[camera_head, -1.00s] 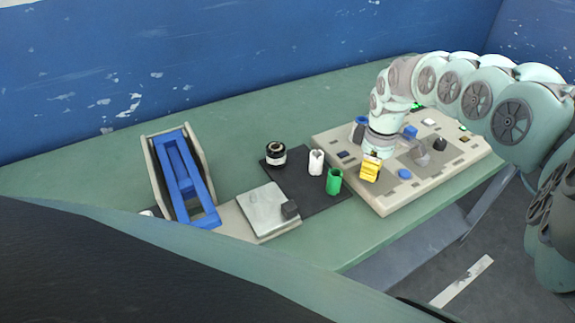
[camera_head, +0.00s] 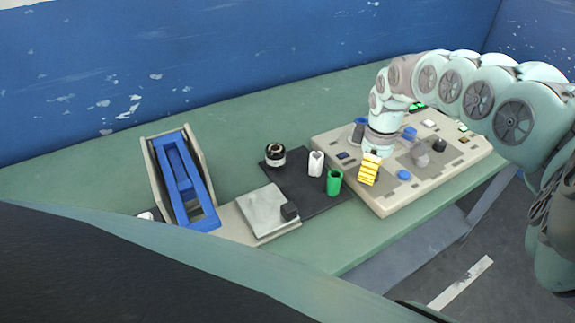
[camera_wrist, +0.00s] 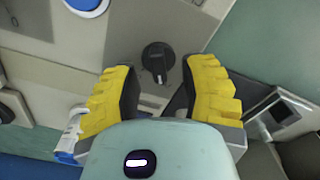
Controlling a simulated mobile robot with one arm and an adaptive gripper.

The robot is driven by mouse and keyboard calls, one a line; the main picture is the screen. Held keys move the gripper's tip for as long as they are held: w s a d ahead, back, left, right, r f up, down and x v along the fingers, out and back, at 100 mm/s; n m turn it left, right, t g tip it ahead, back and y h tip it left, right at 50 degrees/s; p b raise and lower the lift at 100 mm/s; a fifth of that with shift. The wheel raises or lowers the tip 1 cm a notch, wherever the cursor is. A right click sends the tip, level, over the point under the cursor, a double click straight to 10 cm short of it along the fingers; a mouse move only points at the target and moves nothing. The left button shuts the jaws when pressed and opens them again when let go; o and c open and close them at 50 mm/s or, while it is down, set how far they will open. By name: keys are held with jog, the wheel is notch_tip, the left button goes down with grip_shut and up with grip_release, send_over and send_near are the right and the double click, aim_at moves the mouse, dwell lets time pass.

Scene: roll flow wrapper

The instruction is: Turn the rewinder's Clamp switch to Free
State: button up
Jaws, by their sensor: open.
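My gripper (camera_head: 370,169) has yellow fingers and points down over the near left part of the beige control panel (camera_head: 391,205). In the wrist view my gripper (camera_wrist: 162,95) is open, its fingers on either side of a black rotary knob (camera_wrist: 158,58) with a white mark on its lower edge. The knob sits ahead of the gap, near the fingertips, and I see no grip on it. No label is readable, so I cannot tell by text whether it is the Clamp switch. In the head view this knob is hidden by my gripper.
A blue button (camera_head: 404,175) and another black knob (camera_head: 440,146) are on the panel. To the left are a green cylinder (camera_head: 334,182), a white roll (camera_head: 316,163), a black-and-white roll (camera_head: 275,155) and a blue frame in a stand (camera_head: 203,212). The table's back is clear.

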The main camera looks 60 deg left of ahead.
notch_tip(320, 180, up, 11)
jog(key=shift+r, duration=0.2)
dwell(0.6)
